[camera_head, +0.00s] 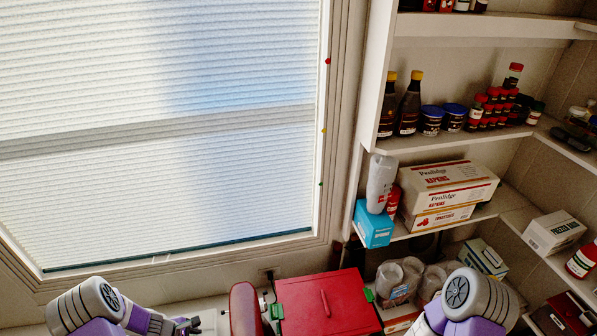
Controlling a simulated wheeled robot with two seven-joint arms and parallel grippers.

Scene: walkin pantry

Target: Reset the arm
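My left arm comes in at the bottom left, grey and purple. Its dark gripper (188,325) is at the bottom edge, left of a red box, and is small and partly cut off, so I cannot tell whether it is open or shut. My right arm (470,297) shows at the bottom right as a grey and purple joint in front of the lower shelves. Its gripper is out of the picture.
A red box (325,304) with a handled lid and green clips stands between my arms. Shelves at the right hold bottles (409,104), napkin boxes (447,184), a blue box (373,225) and cups (390,278). A window (160,120) with a blind fills the left.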

